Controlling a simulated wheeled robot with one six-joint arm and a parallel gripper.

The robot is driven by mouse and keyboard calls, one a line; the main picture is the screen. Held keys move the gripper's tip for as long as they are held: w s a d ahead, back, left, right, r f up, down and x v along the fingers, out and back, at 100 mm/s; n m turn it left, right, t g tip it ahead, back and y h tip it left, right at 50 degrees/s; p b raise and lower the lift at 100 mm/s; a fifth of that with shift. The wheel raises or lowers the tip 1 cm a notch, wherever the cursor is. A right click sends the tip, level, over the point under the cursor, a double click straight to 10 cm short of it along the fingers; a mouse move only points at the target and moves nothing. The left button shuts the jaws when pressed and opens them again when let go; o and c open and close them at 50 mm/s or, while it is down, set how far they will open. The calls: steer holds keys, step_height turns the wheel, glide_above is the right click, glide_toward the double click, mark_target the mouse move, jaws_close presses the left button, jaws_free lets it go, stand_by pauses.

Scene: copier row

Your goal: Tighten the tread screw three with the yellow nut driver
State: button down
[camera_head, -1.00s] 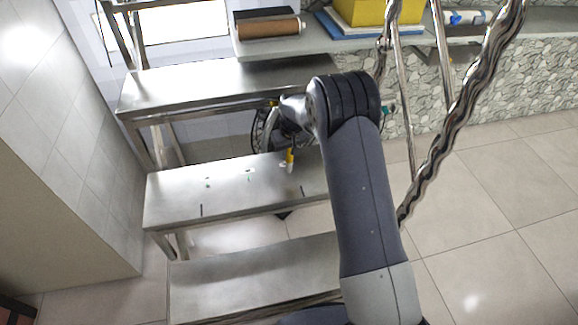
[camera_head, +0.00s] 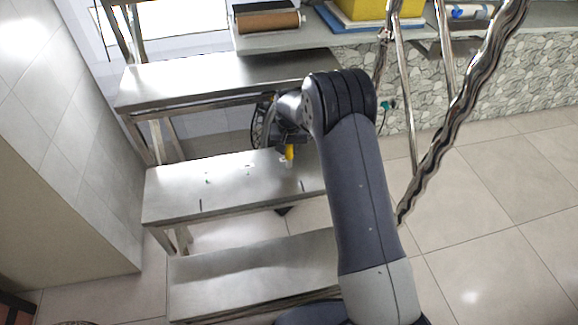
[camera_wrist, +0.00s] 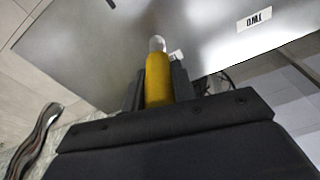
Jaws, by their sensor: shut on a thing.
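The yellow nut driver (camera_wrist: 157,78) is held between the jaws of my gripper (camera_wrist: 158,88), with its pale tip pointing at the metal tread. In the head view the driver (camera_head: 289,152) hangs below my gripper (camera_head: 288,140) over the right part of the middle tread (camera_head: 165,205). Small marks, possibly screws, show on that tread, including a greenish one (camera_head: 207,180) on the left and another (camera_head: 249,173) near the middle. I cannot tell whether the driver's tip touches a screw or which screw lies under it.
Other metal treads lie above (camera_head: 180,82) and below (camera_head: 220,280). A twisted chrome rail (camera_head: 455,115) rises on the right. A shelf behind holds a brown roll (camera_head: 267,22) and a yellow box (camera_head: 362,10). A white label (camera_wrist: 254,19) shows in the wrist view.

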steer(key=shift+m, duration=0.3)
steer(key=m, duration=0.4)
steer(key=shift+m+h+b, duration=0.3)
steer(key=shift+h+b, duration=0.1)
steer(key=m, duration=0.4)
steer(key=shift+m+g+h+b, duration=0.3)
steer(key=shift+m+b, duration=0.05)
steer(key=shift+m, duration=0.05)
steer(key=shift+r, duration=0.15)
